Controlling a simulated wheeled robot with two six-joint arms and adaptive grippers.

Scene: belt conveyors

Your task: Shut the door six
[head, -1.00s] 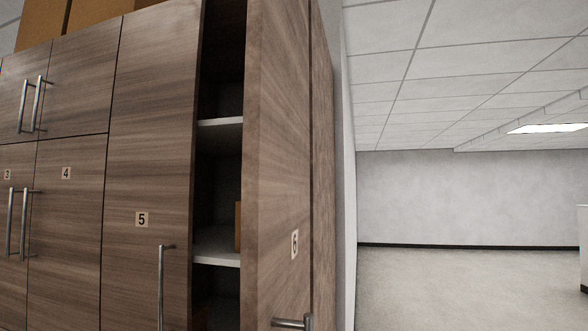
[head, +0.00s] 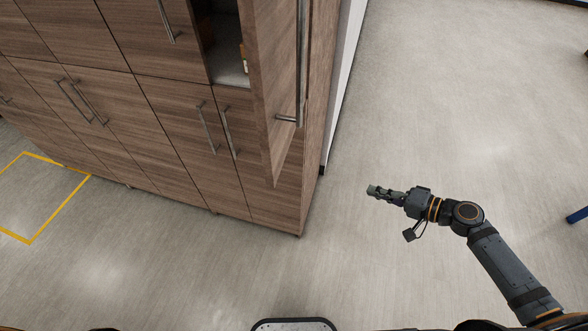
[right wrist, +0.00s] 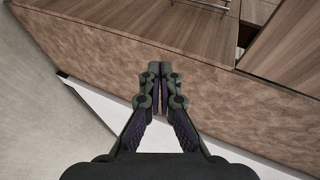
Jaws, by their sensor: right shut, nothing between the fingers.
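Door six (head: 274,85) is the tall wooden door at the right end of the cabinet. It stands open, swung out toward me, with a long metal handle (head: 301,65) on its outer face. Its number is not readable now. The shelf space behind it shows as a dark opening (head: 226,45). My right gripper (head: 371,191) is shut and empty, out over the floor to the right of the door and apart from it. In the right wrist view the shut fingers (right wrist: 154,75) point toward the cabinet's wooden side panel (right wrist: 200,95). My left gripper is not in view.
Other cabinet doors (head: 150,130) to the left are shut, with metal handles. A white wall end (head: 342,85) stands behind the cabinet's right side. Yellow floor tape (head: 60,162) lies at left. The floor (head: 430,110) around my right arm is clear; a blue object (head: 578,215) is at the right edge.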

